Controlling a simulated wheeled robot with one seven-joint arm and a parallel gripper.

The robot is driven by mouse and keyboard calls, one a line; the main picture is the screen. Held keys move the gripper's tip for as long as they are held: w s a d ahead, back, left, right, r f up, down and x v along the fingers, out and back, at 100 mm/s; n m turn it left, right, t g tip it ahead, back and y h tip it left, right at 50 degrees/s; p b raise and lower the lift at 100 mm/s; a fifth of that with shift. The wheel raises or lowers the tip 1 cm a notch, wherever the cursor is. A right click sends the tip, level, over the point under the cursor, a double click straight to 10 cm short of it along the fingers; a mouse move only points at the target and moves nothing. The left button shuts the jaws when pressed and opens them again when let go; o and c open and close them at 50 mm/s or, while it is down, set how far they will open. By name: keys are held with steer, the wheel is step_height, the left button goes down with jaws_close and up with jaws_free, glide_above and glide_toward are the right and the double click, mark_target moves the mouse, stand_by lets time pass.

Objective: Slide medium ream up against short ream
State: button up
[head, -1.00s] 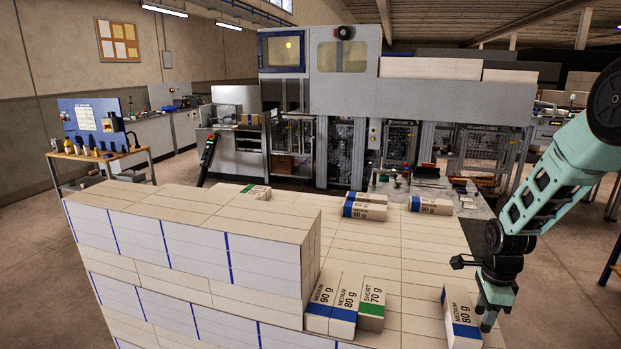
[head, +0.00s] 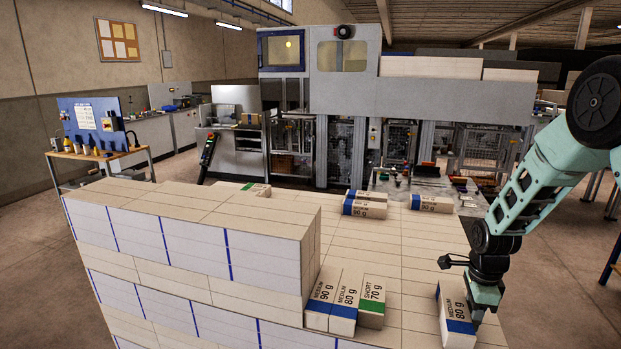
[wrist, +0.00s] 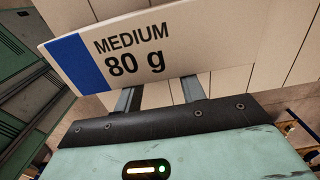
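The medium ream (head: 452,311), white with a blue band and marked 80 g, lies label up near the right edge of the stack top. It sits slightly askew. The short ream (head: 371,303), with a green band and marked 70 g, lies to its left across a clear gap. My gripper (head: 479,320) is low at the right long side of the medium ream. In the wrist view, the medium ream (wrist: 150,50) spans the top, and my two fingers (wrist: 160,95) stand apart on its near side. Their tips are hidden behind it; the ream is not between them.
Two more medium reams, 90 g (head: 321,301) and 80 g (head: 345,304), lie left of the short ream, beside a taller block of reams (head: 265,250). More loose reams (head: 365,209) (head: 431,204) lie toward the back. The layer between the medium and short reams is bare.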

mark_target(414, 314)
steer(key=shift+w+a, duration=0.55)
steer(key=shift+a, duration=1.4)
steer(key=shift+w+a, duration=0.6)
steer(key=shift+a, duration=1.35)
steer(key=shift+w+a, duration=0.55)
steer(key=shift+a, duration=1.4)
steer(key=shift+a, duration=0.25)
steer(key=shift+w+a, duration=0.15)
steer(key=shift+a, duration=0.05)
steer(key=shift+d+p, duration=0.15)
steer(key=shift+p, duration=0.15)
steer(key=shift+r+p, duration=1.2)
steer(key=shift+r, duration=0.3)
steer(key=r+p, duration=0.1)
steer(key=d+r, duration=0.1)
steer(key=d+r+p, duration=0.1)
steer(key=r, duration=0.1)
steer(key=shift+s+p, duration=0.35)
steer(key=shift+s, duration=0.1)
